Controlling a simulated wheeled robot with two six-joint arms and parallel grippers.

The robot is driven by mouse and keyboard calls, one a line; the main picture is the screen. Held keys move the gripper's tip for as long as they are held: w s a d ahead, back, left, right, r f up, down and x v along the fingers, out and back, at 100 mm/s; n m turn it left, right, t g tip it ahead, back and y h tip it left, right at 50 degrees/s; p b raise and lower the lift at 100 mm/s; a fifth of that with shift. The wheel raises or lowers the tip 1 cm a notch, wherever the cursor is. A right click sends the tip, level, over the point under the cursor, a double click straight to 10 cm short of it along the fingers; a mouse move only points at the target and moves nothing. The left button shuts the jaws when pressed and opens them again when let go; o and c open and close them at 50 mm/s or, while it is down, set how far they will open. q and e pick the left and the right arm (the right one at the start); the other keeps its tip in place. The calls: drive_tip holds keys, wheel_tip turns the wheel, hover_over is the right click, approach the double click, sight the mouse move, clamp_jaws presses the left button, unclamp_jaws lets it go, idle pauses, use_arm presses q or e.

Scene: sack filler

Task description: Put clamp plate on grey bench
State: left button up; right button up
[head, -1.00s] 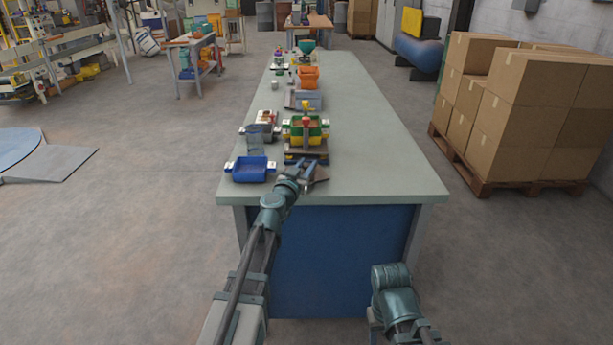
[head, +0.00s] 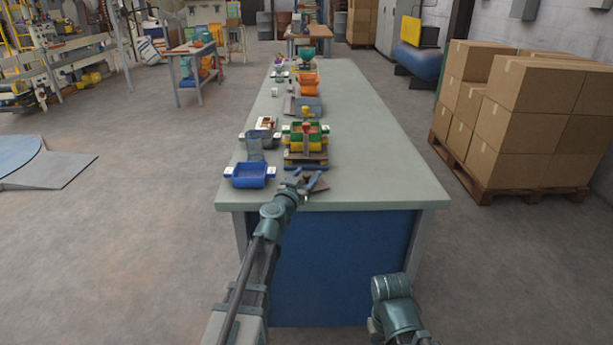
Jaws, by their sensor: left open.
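The grey bench (head: 375,160) is long, with a pale grey top and a blue front panel. A small flat brown piece (head: 309,182), probably the clamp plate, is at the bench's near edge, partly hidden by my left gripper. My left gripper (head: 312,179) is open over this near edge, its fingers spread around or just above the brown piece. I cannot tell whether they touch it. It looks as if the piece lies on the bench top. My right gripper is out of view; only part of its arm shows at the bottom right.
A blue bin (head: 250,175) stands left of my left gripper. A stack of green and yellow bins (head: 305,141) stands just behind it. An orange bin (head: 308,82) is farther back. The bench's right half is clear. Boxes (head: 530,120) stand on a pallet at right.

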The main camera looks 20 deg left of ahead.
use_arm(q)
drive_tip(key=shift+r, duration=0.15)
drive_tip(key=s+a, duration=0.1)
drive_tip(key=s, duration=1.1)
drive_tip(key=shift+a, duration=0.15)
